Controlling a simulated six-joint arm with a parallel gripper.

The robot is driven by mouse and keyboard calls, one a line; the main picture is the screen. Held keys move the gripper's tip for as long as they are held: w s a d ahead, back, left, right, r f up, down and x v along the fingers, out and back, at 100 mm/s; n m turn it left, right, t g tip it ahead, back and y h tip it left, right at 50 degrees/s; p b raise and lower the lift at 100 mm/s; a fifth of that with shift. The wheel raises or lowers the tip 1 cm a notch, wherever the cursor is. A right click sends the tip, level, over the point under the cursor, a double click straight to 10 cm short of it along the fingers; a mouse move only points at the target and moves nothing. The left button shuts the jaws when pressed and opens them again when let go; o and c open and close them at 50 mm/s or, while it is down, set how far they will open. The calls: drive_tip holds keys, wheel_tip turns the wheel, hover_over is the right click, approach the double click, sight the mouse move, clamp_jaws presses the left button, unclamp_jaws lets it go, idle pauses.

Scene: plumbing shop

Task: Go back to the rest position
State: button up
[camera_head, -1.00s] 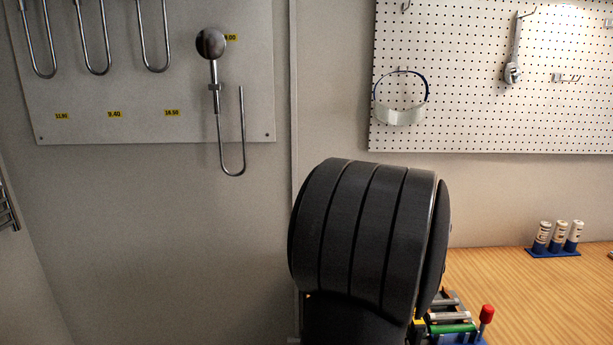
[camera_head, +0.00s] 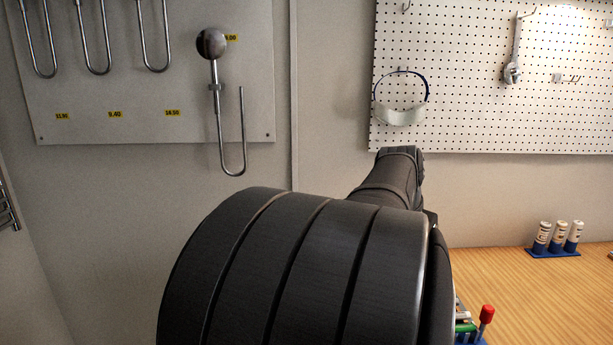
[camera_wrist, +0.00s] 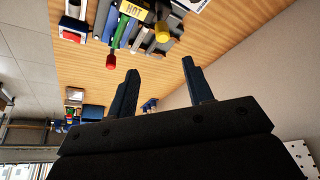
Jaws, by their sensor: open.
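My gripper (camera_wrist: 160,95) shows in the wrist view with its two dark fingers spread apart and nothing between them. Beyond the fingers is the wooden bench top (camera_wrist: 225,40), seen at a steep tilt. In the head view my dark arm fills the lower middle, and my gripper cannot be made out there. My arm hides much of the bench's left part.
A blue rack with a red-capped item (camera_head: 487,314) stands on the bench beside my arm; the red cap (camera_wrist: 110,62) also shows in the wrist view. A blue holder with white cylinders (camera_head: 558,238) stands farther back. The pegboard (camera_head: 480,100) hangs behind. The bench's right part is clear.

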drive_tip(key=x, duration=1.6)
drive_tip(key=shift+w+a+r, duration=0.1)
drive_tip(key=shift+w+r, duration=0.1)
drive_tip(key=shift+w, duration=0.45)
